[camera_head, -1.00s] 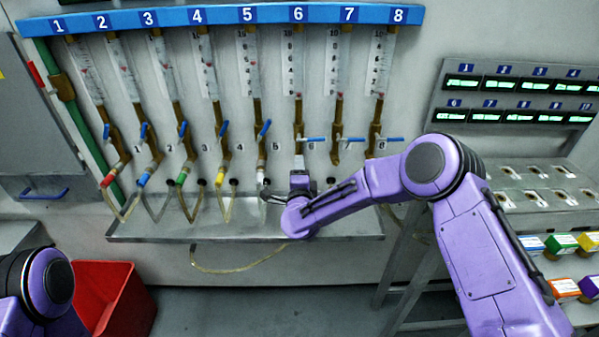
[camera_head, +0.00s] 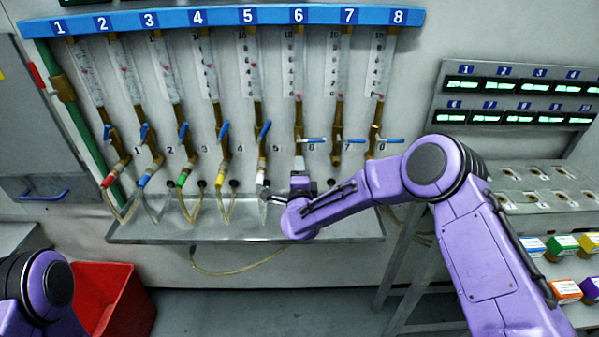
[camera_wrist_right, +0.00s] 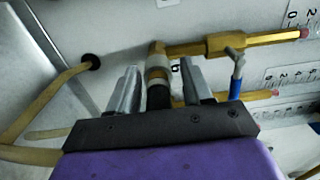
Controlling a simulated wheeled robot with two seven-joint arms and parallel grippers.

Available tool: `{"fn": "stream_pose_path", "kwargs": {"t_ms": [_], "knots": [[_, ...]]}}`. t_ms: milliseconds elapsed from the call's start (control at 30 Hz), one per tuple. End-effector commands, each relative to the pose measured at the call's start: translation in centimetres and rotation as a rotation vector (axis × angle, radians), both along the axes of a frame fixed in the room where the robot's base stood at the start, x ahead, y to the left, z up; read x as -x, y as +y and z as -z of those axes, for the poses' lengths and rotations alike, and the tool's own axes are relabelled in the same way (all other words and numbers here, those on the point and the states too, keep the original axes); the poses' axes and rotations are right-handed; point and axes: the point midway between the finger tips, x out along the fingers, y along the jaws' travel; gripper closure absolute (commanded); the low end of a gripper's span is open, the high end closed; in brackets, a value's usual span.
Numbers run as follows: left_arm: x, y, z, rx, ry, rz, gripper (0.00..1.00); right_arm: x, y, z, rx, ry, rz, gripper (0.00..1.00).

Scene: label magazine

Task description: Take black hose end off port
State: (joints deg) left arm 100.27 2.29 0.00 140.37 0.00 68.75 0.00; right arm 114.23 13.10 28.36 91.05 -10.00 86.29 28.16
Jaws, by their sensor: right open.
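The black hose end (camera_wrist_right: 158,97) sits on the lower end of a brass port (camera_wrist_right: 157,49), with a pale collar between them. My right gripper (camera_wrist_right: 159,72) is open, with one grey finger on each side of the hose end and collar; gaps show on both sides. Its palm hides the hose end's lower part. In the head view my right gripper (camera_head: 300,178) is below the column 6 valve and covers the hose end. My left gripper is not in view; only part of my left arm shows.
Hose ends with red, blue, green, yellow and white bands hang on the ports to the left. A metal tray (camera_head: 150,231) runs below. A tan hose (camera_head: 240,271) loops under it. A blue valve handle (camera_wrist_right: 235,89) is close to the right finger. A red bin (camera_head: 115,295) stands lower left.

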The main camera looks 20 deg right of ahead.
Motion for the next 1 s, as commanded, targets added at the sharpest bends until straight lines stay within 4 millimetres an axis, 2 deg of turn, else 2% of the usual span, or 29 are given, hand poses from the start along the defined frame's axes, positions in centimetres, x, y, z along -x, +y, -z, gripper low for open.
{"fn": "stream_pose_path", "kwargs": {"t_ms": [400,433,567,600,1000], "knots": [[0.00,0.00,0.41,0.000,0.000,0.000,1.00,-0.24,-0.36,-0.26,0.001,-0.009,0.007,0.50],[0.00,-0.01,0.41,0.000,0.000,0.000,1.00,-0.24,-0.36,-0.26,0.001,-0.009,0.007,0.54],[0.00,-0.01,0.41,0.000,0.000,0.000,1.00,-0.24,-0.37,-0.24,0.001,-0.009,0.007,0.96],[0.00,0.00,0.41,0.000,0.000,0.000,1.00,-0.24,-0.37,-0.25,0.001,-0.009,0.007,1.00],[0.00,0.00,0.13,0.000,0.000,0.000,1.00,0.66,-0.08,-0.38,0.000,-0.010,0.007,1.00]]}}
